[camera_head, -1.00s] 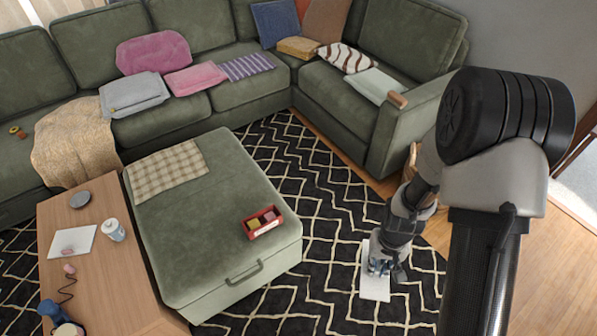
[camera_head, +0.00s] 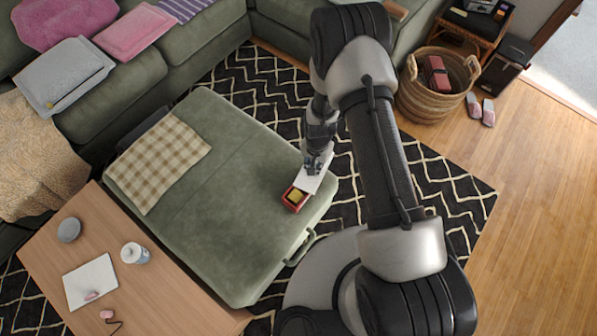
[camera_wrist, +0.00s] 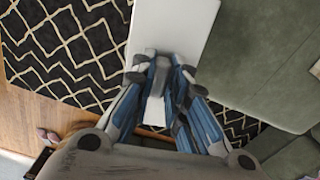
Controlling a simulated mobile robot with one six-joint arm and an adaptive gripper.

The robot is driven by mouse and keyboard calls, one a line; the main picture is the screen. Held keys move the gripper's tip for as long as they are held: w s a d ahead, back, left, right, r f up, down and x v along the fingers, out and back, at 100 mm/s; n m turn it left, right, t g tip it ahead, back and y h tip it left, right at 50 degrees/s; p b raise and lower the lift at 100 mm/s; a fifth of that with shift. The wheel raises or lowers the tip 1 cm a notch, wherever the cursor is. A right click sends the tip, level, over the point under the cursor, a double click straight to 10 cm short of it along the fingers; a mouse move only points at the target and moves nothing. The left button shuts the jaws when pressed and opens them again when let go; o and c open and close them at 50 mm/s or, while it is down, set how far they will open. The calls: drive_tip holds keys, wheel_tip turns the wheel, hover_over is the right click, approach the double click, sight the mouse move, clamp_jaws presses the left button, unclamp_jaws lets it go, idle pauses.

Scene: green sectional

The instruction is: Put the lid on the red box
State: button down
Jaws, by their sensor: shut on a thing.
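The red box (camera_head: 288,203) sits open-topped on the green ottoman near its right edge, with a yellow item (camera_head: 296,194) showing inside. My gripper (camera_head: 313,167) is shut on a flat white lid (camera_head: 309,184). In the head view the lid overlaps the far right part of the box; whether it touches the box or hovers above it I cannot tell. In the wrist view my gripper (camera_wrist: 163,72) grips the lid (camera_wrist: 174,25) by its near end, and the lid extends away from the fingers. The red box does not show in the wrist view.
The green ottoman (camera_head: 215,215) has a checked cloth (camera_head: 160,162) at its far left. A wooden table (camera_head: 150,300) with a white container (camera_head: 135,253) stands left of it. A wicker basket (camera_head: 425,100) stands at the back right on the wood floor.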

sight(303, 175)
drive_tip(key=a+f, duration=0.1)
drive_tip(key=f, duration=0.1)
drive_tip(key=a+f+m, duration=0.1)
drive_tip(key=f, duration=0.1)
drive_tip(key=a+f+m, duration=0.1)
drive_tip(key=f, duration=0.2)
drive_tip(key=shift+s+a, duration=0.3)
drive_tip(key=shift+a, duration=0.05)
wheel_tip(303, 175, down, 7)
drive_tip(key=b, duration=0.5)
drive_tip(key=shift+r, duration=0.15)
drive_tip(key=shift+s+a, duration=0.1)
drive_tip(key=shift+a, duration=0.05)
drive_tip(key=shift+f+b, duration=0.6)
drive_tip(key=shift+b, duration=0.45)
idle(1.4)
idle(0.4)
drive_tip(key=c, duration=1.5)
unclamp_jaws()
drive_tip(key=shift+o, duration=0.5)
drive_tip(key=o, duration=0.4)
